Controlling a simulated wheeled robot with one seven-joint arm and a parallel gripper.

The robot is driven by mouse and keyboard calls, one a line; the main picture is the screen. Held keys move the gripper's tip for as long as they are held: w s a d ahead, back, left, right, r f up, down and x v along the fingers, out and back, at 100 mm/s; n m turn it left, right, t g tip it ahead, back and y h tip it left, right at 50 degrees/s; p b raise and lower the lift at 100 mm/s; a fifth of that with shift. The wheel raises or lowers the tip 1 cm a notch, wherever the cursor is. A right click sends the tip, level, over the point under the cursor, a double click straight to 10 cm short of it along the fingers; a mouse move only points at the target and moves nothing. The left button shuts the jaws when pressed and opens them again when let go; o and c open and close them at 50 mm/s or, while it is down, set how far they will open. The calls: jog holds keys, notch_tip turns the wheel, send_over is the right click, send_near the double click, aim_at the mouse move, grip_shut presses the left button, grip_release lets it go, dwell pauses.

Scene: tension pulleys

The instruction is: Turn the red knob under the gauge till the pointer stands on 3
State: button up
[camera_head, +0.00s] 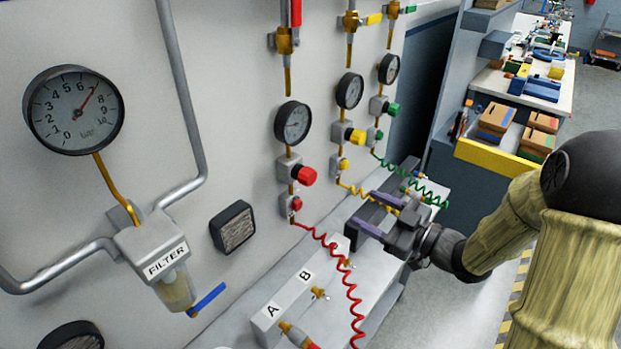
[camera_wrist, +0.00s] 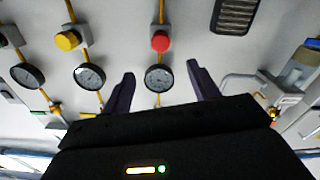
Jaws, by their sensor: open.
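The red knob (camera_head: 306,176) sticks out of a grey valve body on the wall, below a small round gauge (camera_head: 293,122). The gauge's pointer is too small to read. In the wrist view, where the wall appears upside down, the red knob (camera_wrist: 160,41) shows beyond the fingertips, and its gauge (camera_wrist: 158,78) appears between them. My gripper (camera_head: 362,210) is open and empty, with two purple fingers; it is out from the wall, to the right of and lower than the knob, and apart from it. Its fingers also show in the wrist view (camera_wrist: 160,70).
A smaller red knob (camera_head: 296,203) and a coiled red hose (camera_head: 330,245) are below. Yellow (camera_head: 355,136) and green (camera_head: 391,108) knobs with gauges stand to the right. A large gauge (camera_head: 75,110) and filter (camera_head: 175,285) are left. A bench (camera_head: 240,325) runs below.

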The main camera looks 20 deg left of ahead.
aim_at(312, 182)
jog(key=p+x, duration=0.4)
jog(key=x, duration=1.3)
jog(key=shift+c, duration=0.4)
jog(key=c, duration=0.9)
jog(key=shift+s+m+p, duration=0.1)
jog(key=shift+m+p, duration=0.25)
jog(key=shift+m, duration=2.45)
jog(key=o, duration=1)
